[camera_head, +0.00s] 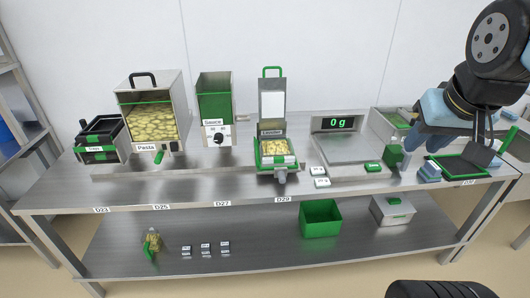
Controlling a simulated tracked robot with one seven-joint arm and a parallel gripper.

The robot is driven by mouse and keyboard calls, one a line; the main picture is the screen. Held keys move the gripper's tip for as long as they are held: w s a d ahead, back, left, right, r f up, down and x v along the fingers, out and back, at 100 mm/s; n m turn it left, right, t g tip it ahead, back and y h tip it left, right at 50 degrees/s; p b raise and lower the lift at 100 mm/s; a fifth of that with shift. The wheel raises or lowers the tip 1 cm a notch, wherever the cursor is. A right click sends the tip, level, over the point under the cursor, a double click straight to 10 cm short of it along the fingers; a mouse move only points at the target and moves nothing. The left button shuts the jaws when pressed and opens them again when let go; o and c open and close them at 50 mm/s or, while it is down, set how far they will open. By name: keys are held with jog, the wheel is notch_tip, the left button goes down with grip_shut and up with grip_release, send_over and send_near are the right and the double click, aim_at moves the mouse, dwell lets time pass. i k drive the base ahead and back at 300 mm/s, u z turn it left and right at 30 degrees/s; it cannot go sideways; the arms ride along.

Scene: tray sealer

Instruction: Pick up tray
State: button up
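A dark box with green edges, labelled what looks like "Tray" (100,143), stands at the far left of the steel table. A small green-framed tray (275,161) holding yellow pasta-like pieces sits in the front of the Loader (271,110) at the middle. My arm comes in from the upper right and reaches down to the right part of the table.
The Pasta bin (150,120), Sauce unit (214,105) and scale reading 0 g (340,130) stand along the table (190,192). A green bin (320,219) stands on the lower shelf. The front left tabletop is clear.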

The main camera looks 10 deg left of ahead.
aim_at(274, 148)
jog(key=z, duration=0.2)
jog(key=i, duration=0.9)
jog(key=u, duration=0.1)
